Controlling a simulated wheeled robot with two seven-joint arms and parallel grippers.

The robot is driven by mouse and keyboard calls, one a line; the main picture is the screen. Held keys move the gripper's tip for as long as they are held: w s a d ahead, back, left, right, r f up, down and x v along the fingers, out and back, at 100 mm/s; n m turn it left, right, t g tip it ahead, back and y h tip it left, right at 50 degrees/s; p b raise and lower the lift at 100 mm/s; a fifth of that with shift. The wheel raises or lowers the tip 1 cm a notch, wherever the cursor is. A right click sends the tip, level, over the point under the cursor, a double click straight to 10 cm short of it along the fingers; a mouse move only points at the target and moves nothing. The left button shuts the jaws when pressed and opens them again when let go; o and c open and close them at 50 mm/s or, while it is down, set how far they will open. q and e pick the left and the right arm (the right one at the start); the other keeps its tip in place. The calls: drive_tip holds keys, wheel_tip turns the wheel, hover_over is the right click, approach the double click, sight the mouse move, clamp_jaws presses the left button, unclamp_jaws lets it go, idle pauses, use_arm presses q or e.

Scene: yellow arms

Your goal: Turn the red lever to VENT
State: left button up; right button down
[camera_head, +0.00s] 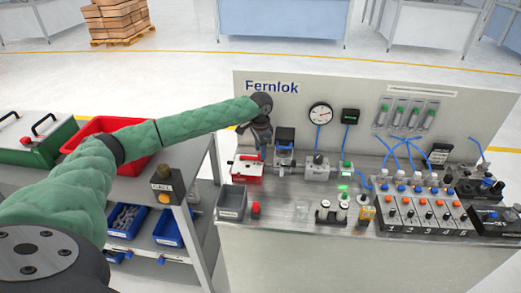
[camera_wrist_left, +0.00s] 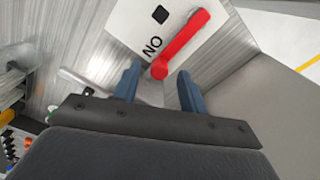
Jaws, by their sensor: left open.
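The red lever (camera_wrist_left: 183,42) sits on a white plate (camera_wrist_left: 150,32) with a black square and letters that look like "NO" from this angle. In the head view the lever (camera_head: 250,157) is small, on the red-sided unit (camera_head: 246,172) at the left of the bench; I cannot read VENT. My left gripper (camera_head: 262,143) is above and just right of that unit. In the left wrist view its blue fingertips (camera_wrist_left: 157,82) are open, with the lever's near rounded end showing between and beyond them. Contact cannot be told. My right gripper is out of view.
A valve-like device (camera_head: 284,150) stands close to the right of the unit. A grey bin (camera_head: 231,202) and a red button (camera_head: 255,210) are in front. The back panel (camera_head: 370,100) rises behind. A side shelf with a red tray (camera_head: 105,130) is left.

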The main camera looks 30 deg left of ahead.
use_arm(q)
drive_tip(key=shift+f, duration=0.8)
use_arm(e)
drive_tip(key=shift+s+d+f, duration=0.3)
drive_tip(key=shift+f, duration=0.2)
use_arm(q)
clamp_jaws()
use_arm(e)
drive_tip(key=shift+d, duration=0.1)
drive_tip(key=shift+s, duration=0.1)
